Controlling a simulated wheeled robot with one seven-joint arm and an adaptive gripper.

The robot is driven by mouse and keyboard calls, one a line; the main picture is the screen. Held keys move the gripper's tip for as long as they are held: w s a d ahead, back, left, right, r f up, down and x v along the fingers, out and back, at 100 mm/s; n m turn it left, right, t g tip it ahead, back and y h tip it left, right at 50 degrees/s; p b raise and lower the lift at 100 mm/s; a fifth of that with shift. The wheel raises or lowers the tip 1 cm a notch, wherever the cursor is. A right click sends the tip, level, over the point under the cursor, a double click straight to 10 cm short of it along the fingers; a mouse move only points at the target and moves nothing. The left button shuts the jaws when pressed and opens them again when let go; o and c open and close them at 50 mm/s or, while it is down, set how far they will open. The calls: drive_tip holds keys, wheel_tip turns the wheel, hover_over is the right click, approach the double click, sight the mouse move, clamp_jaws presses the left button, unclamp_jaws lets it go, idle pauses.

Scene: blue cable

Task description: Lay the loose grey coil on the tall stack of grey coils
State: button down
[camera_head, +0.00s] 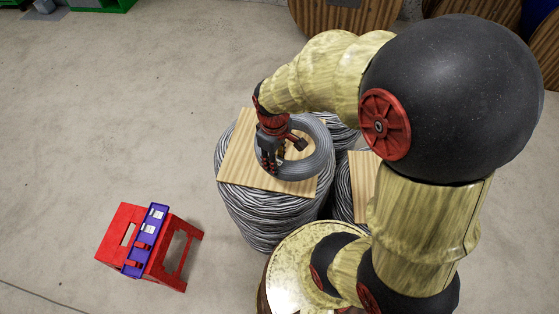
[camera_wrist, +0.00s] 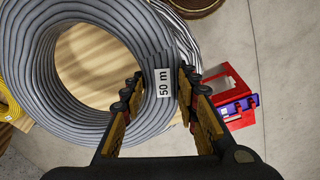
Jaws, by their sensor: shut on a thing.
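The loose grey coil (camera_head: 322,150) is a ring with a "50 m" label, which shows in the wrist view (camera_wrist: 165,88). My gripper (camera_head: 276,154) is shut on the left side of its ring in the head view, one finger inside the hole and one outside. The coil is over the right part of a wooden board (camera_head: 238,160) on the large stack of grey coils (camera_head: 262,216). The board shows through the coil's hole in the wrist view (camera_wrist: 95,55). Whether the coil touches the board cannot be told. My arm hides part of the area to the right.
Other grey stacks (camera_head: 343,131) stand close behind and to the right, one with a wooden board (camera_head: 364,182). A red stool with a blue-purple top strip (camera_head: 148,240) stands front left. A yellow coil (camera_wrist: 10,105) shows at the wrist view's left edge.

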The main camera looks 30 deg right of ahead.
drive_tip(key=w+f, duration=0.1)
drive_tip(key=w, duration=0.1)
drive_tip(key=w+f, duration=0.1)
drive_tip(key=w, duration=0.1)
drive_tip(key=w+f+b, duration=0.1)
drive_tip(key=w, duration=0.1)
drive_tip(key=shift+w+a, duration=0.1)
drive_tip(key=shift+w+a+f+b, duration=0.1)
drive_tip(key=shift+w+f+b, duration=0.2)
drive_tip(key=shift+w+f, duration=0.95)
drive_tip(key=shift+w+f+b, duration=0.3)
drive_tip(key=shift+w+f, duration=0.75)
drive_tip(key=shift+f, duration=0.4)
drive_tip(key=shift+f+b, duration=0.45)
drive_tip(key=shift+f, duration=1.05)
drive_tip(key=c, duration=1.5)
unclamp_jaws()
drive_tip(key=shift+s+f, duration=0.1)
drive_tip(key=shift+s, duration=0.05)
drive_tip(key=shift+o, duration=0.6)
